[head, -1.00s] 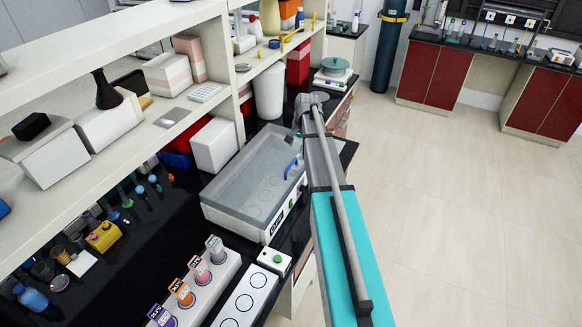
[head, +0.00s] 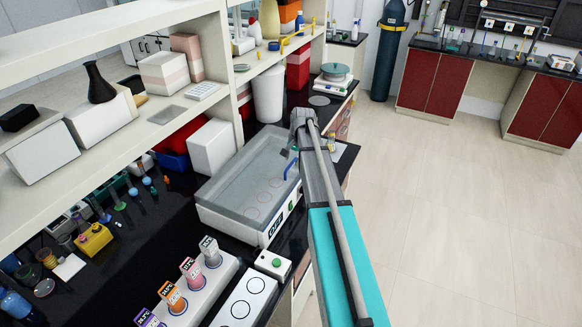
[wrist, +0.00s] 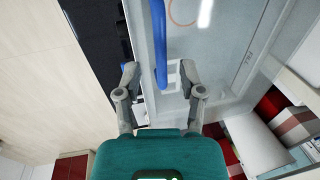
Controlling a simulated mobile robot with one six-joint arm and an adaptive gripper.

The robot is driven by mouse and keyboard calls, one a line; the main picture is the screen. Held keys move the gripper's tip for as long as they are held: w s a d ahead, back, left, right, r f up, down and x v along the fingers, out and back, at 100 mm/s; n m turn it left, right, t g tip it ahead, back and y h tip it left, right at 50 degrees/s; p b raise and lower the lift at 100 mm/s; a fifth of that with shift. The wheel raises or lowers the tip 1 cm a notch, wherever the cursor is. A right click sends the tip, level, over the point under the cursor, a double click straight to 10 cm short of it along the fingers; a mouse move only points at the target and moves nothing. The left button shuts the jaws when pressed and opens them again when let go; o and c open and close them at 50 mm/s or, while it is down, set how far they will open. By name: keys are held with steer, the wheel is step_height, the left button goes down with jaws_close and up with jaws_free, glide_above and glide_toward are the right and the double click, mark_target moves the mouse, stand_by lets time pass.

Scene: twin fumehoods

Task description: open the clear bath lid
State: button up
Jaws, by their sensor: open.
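The white water bath (head: 232,225) stands on the black bench with its clear lid (head: 240,180) lying shut over it. Ring marks show through the lid. The lid's blue handle (head: 290,169) is at the right side, close to my arm's end. In the wrist view, the blue handle (wrist: 159,40) runs down from the top edge into the gap between my fingertips. My gripper (wrist: 159,76) is open, with one finger on each side of the handle's lower end. I cannot tell whether either finger touches it. In the head view, my arm hides most of the gripper.
A rack of labelled bottles (head: 190,288) and a small box with a green button (head: 273,263) stand in front of the bath. A white box (head: 211,147) and the shelf unit (head: 120,125) are at its left. Open floor (head: 455,210) lies to the right.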

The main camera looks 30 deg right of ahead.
steer(key=shift+w+a+f+b, duration=0.15)
steer(key=shift+f+b, duration=0.45)
steer(key=shift+f, duration=0.3)
jaws_close()
